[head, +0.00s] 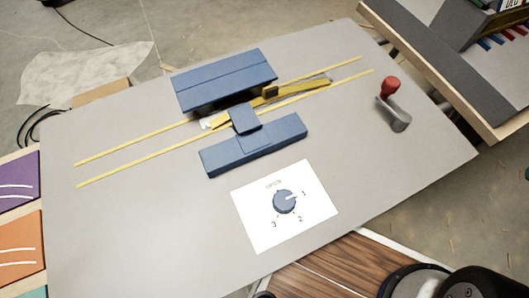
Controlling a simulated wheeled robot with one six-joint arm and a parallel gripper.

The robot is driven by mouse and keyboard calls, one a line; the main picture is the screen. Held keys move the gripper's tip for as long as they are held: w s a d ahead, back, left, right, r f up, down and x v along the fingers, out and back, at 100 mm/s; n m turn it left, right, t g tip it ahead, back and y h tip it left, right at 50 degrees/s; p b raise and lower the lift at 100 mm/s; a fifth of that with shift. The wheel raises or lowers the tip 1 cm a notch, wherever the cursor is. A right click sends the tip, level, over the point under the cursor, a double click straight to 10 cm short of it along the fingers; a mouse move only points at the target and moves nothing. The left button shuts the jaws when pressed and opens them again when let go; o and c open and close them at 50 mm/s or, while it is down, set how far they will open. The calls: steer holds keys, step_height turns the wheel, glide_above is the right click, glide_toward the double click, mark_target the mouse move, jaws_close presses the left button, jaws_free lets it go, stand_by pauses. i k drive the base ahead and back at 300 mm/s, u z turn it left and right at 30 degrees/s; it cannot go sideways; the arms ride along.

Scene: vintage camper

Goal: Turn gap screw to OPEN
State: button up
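The gap screw appears as a round blue-grey knob (284,202) on a white card (255,234) on the grey tabletop. The numbers 1, 2 and 3 are printed to its right, lower right and lower left. A light mark on the knob points right, towards 1. My gripper is not in view, and nothing touches the knob.
Behind the card stand a blue front block (255,147) and a blue rear block (224,82), with yellow strips between them. A red-handled crank (390,87) stands at right. The grey tabletop (130,235) is clear at left. Dark rounded parts show at bottom right.

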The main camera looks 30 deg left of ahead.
mark_target(283, 201)
steer(key=u, duration=0.4)
steer(key=k, duration=0.3)
steer(key=u, duration=0.8)
steer(key=k, duration=1.15)
steer(key=u, duration=0.35)
steer(key=i, duration=0.7)
steer(key=z, duration=0.4)
